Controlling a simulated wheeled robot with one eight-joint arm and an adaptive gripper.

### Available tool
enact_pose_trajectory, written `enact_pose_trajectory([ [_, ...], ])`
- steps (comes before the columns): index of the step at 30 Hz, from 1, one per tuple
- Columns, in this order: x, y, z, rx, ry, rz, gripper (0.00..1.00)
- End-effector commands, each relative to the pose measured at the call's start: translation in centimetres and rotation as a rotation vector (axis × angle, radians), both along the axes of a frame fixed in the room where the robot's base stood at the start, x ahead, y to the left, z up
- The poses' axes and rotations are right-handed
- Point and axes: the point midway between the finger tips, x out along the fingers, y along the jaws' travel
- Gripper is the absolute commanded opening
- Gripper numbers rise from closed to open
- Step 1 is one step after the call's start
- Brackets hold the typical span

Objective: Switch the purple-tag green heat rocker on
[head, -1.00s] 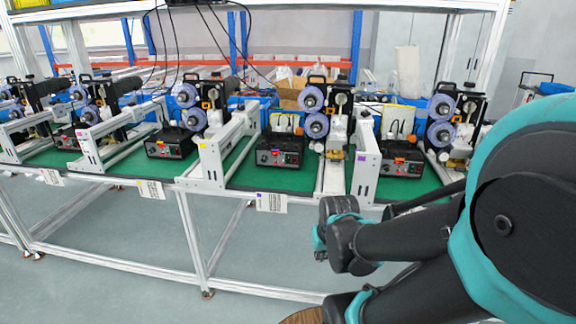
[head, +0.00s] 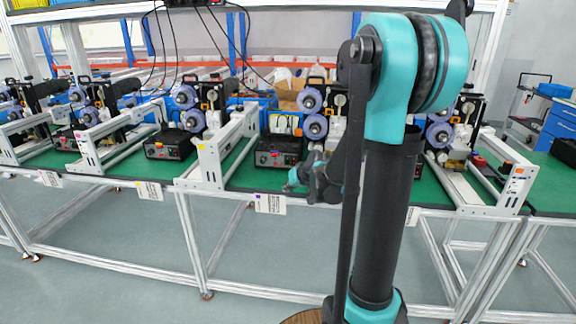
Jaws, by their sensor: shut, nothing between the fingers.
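The heat box (head: 268,156) of the purple-tag station is a black box on the green bench top, with a small orange-red part and small lit spots on its front. Its green rocker is too small to make out clearly, and its on or off state cannot be told. The purple-marked label sheet (head: 270,204) hangs on the bench's front edge below this box. My gripper (head: 289,186) is shut and empty, in front of and below the right part of the box, near the bench edge. It appears apart from the box front.
A similar black box (head: 170,145) stands to the left, above a yellow-marked label (head: 150,190). White frames (head: 208,165) rise between stations. Purple rolls (head: 313,126) stand behind the box. The floor before the bench is clear.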

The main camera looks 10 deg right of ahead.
Motion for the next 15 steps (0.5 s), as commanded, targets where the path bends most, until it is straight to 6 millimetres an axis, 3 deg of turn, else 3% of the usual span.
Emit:
enact_pose_trajectory([
  [1, 2.2, 0.0, 0.2, 0.016, -0.028, 0.0, 0.0],
  [3, 4.6, 0.1, 0.4, 0.037, -0.065, -0.003, 0.0],
  [6, 6.9, 0.1, 0.6, 0.056, -0.103, -0.005, 0.0],
  [10, 8.5, 0.0, 0.7, 0.069, -0.129, -0.008, 0.0],
  [15, 8.8, 0.0, 0.7, 0.072, -0.136, -0.009, 0.0],
])
